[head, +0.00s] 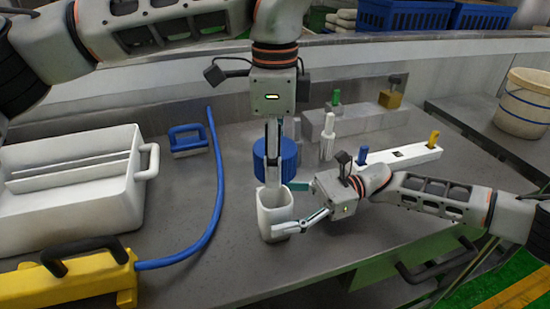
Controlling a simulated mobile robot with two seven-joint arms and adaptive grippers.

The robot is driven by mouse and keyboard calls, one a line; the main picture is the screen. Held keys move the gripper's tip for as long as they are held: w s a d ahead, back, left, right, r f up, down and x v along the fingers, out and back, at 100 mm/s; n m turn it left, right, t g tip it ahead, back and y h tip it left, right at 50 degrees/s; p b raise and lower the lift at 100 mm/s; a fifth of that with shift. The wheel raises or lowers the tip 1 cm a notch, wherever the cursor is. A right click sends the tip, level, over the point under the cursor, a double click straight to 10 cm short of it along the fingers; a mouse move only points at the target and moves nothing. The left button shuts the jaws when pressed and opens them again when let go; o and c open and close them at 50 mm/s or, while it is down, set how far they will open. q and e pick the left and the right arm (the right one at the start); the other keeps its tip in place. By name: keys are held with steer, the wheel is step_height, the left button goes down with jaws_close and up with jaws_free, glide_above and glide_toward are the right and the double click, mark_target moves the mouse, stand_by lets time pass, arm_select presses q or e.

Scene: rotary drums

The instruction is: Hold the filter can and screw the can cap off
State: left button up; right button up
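The filter can (276,217) is a white upright cup shape in the middle of the bench, and its top looks open. My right gripper (287,207) comes in from the right and is shut on the can, with one finger along its front and the other at its far side. A blue ribbed cap (262,162) shows just above and behind the can's rim. My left gripper (284,172) points down over it, one finger across the cap's front and one at its right edge. It appears shut on the cap, though the far fingertip is hidden.
A white tray (128,200) stands at the left, above a yellow block with a black handle (75,285). A blue hose (222,180) and a blue-handled part (188,140) lie nearby. A bucket (525,103) stands far right.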

steer(key=v, duration=1.1)
steer(key=shift+d, duration=0.1)
steer(key=shift+w+d, duration=0.15)
steer(key=shift+d, duration=0.25)
steer(key=shift+d, duration=0.1)
